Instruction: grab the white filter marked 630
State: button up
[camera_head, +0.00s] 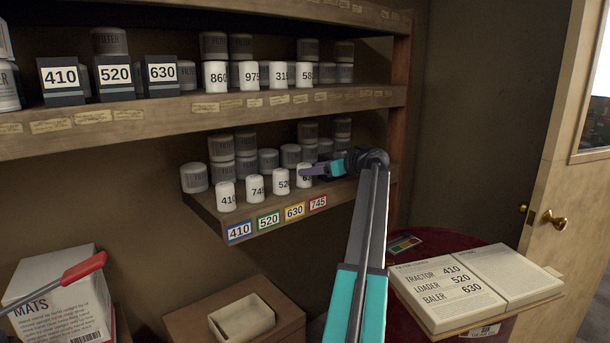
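Several white filters stand at the front of the lower shelf, marked 410 (226,196), 745 (255,188) and 520 (280,182). The rightmost white filter (303,181) shows a 6 first; the rest of its number is covered by my gripper. My gripper (314,170) reaches in from the right, with a purple fingertip in front of that filter's right side. I cannot tell whether it touches the filter or whether its fingers are open or shut.
Grey cans stand close behind the white filters. The upper shelf (150,118) holds more filters and dark boxes, one marked 630 (162,75). An open book (475,285) listing Baler 630 lies at lower right. An open box (241,318) sits below.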

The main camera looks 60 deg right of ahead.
jog(key=shift+w, duration=0.3)
jog(key=shift+d+p+x, duration=0.15)
jog(key=shift+p+x, duration=0.5)
jog(key=shift+x, duration=0.3)
jog(key=shift+d+p+x, duration=0.15)
jog(key=shift+p+x, duration=0.45)
jog(key=shift+x, duration=0.3)
jog(key=shift+w+d+f, duration=0.1)
jog(key=shift+w+f, duration=0.2)
jog(key=shift+w, duration=0.2)
jog(key=c, duration=1.3)
jog(key=shift+r, duration=0.15)
